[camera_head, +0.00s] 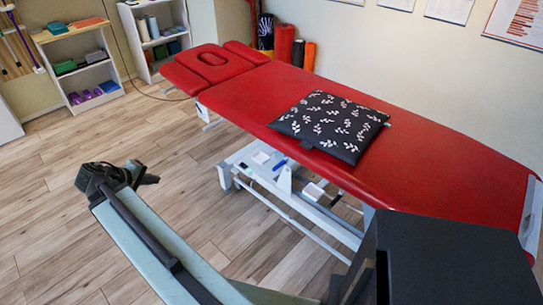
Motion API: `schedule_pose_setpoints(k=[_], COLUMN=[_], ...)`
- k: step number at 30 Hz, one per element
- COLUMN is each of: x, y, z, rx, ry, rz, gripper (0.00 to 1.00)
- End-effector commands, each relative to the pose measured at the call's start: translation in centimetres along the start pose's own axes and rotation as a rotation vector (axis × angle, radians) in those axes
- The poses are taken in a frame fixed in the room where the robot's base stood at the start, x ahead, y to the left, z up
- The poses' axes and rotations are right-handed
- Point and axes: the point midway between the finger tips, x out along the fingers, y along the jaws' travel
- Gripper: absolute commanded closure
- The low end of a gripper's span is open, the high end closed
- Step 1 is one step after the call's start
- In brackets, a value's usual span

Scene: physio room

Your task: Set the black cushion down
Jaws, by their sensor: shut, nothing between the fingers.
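The black cushion (331,124) with a white leaf pattern lies flat on the red treatment table (245,92), around the middle of its length. One corner of the cushion reaches the table's near edge. My gripper (148,179) is at the left over the wooden floor, well apart from the cushion and the table. It is shut and holds nothing. Its fingertips are small and dark in this view.
Two white shelves (97,75) with boxes and rolls stand at the back left. Rolled mats (284,42) stand behind the table by the wall. The table's white base frame (290,205) sits below it. The wooden floor (150,135) at the left is clear.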

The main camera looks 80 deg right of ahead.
Motion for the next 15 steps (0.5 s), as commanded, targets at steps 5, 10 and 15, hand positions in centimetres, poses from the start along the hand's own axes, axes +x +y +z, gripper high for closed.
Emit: schedule_pose_setpoints(k=[5, 10, 15], x=[15.1, 20.4, 21.4], y=[11.3, 19.7, 23.3], z=[6.9, 13.1, 15.7], rx=[0.037, -0.017, -0.061], ry=[-0.095, -0.192, -0.242], rz=[0.416, 0.694, 0.807], gripper=[1.00, 1.00, 1.00])
